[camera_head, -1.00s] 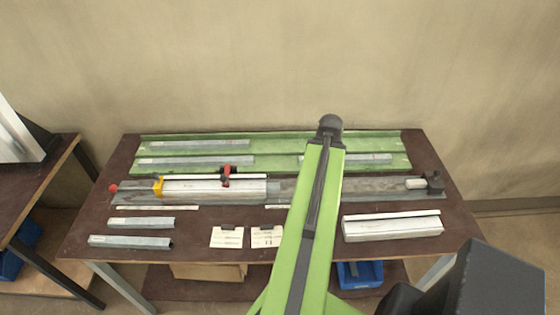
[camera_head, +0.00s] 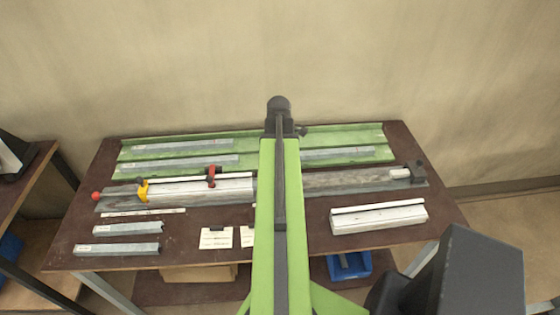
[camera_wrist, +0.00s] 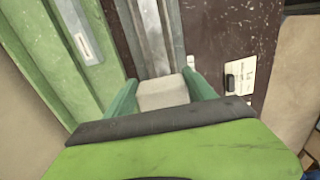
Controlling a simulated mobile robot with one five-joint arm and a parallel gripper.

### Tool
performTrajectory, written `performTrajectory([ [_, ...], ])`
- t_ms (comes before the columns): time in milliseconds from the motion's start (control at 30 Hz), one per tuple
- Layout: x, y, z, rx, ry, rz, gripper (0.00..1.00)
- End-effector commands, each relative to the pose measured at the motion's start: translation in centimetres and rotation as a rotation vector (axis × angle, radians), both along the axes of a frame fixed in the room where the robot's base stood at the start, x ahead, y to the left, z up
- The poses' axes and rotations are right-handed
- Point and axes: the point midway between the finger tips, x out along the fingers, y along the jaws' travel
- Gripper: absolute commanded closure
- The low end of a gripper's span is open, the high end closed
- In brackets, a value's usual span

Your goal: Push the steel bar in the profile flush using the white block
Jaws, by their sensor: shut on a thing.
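My gripper (camera_wrist: 162,98) is shut on the white block (camera_wrist: 162,92), which sits between its green fingers in the wrist view. A grey metal channel of the bench (camera_wrist: 150,35) runs up the picture from the block; contact cannot be told. In the head view my arm hides the gripper and held block. The pale profile (camera_head: 200,188) lies clamped along the grey bench (camera_head: 330,183), its right end close to my arm. The steel bar's end is not distinguishable.
A red clamp handle (camera_head: 211,176), yellow piece (camera_head: 143,190) and red knob (camera_head: 96,196) mark the bench's left part. A black stop (camera_head: 416,171) with a pale piece (camera_head: 399,173) is at its right. A green tray (camera_head: 345,140) lies behind; a white profile (camera_head: 378,217) lies front right.

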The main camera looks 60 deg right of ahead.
Motion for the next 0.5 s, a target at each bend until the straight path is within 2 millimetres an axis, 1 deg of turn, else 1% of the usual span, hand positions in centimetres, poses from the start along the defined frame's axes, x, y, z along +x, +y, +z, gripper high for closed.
performTrajectory([
  [167, 0.0, 0.0, -0.7, 0.000, 0.000, -0.002, 0.82],
  [267, 0.0, 0.0, -1.5, 0.000, 0.000, -0.003, 0.82],
  [500, 0.0, 0.1, -4.2, 0.000, 0.000, -0.003, 0.82],
])
